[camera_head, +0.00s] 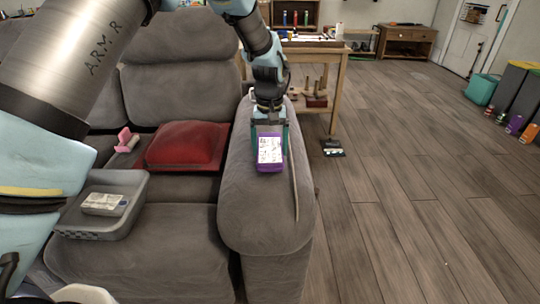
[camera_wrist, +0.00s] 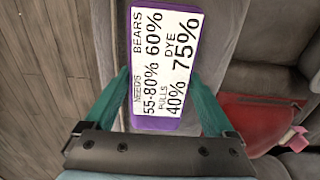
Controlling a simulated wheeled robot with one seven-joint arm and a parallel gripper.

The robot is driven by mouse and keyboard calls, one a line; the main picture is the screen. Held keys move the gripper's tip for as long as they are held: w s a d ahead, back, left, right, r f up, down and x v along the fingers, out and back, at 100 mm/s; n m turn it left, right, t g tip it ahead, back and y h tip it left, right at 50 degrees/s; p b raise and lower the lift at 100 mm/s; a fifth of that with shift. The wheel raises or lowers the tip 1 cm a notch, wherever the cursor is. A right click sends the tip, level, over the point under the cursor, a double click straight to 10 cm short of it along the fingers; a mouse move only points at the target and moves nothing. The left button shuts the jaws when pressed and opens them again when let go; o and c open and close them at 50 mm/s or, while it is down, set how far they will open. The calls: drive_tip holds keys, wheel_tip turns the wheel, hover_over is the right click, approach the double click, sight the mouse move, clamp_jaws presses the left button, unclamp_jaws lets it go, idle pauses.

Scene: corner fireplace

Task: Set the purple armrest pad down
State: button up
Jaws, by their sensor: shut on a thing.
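The purple armrest pad (camera_head: 270,153) has a white label with black print on its upper face. In the wrist view the pad (camera_wrist: 150,126) lies lengthwise between the two teal fingers, and its label reads words and percentages. My gripper (camera_head: 270,138) points down over the grey sofa's right armrest (camera_head: 262,215) and is shut on the pad's sides. The gripper also shows in the wrist view (camera_wrist: 160,78). The pad is over the armrest top; I cannot tell whether its underside touches the fabric.
A thin stick (camera_head: 295,190) lies along the armrest's right side. A red cushion (camera_head: 187,146), a pink-ended item (camera_head: 125,140) and a grey tray (camera_head: 95,224) holding a pale box (camera_head: 104,204) are on the seat. A wooden table (camera_head: 310,47) stands behind.

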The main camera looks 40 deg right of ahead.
drive_tip(key=shift+f, duration=1.9)
drive_tip(key=shift+f, duration=0.15)
drive_tip(key=o, duration=1.1)
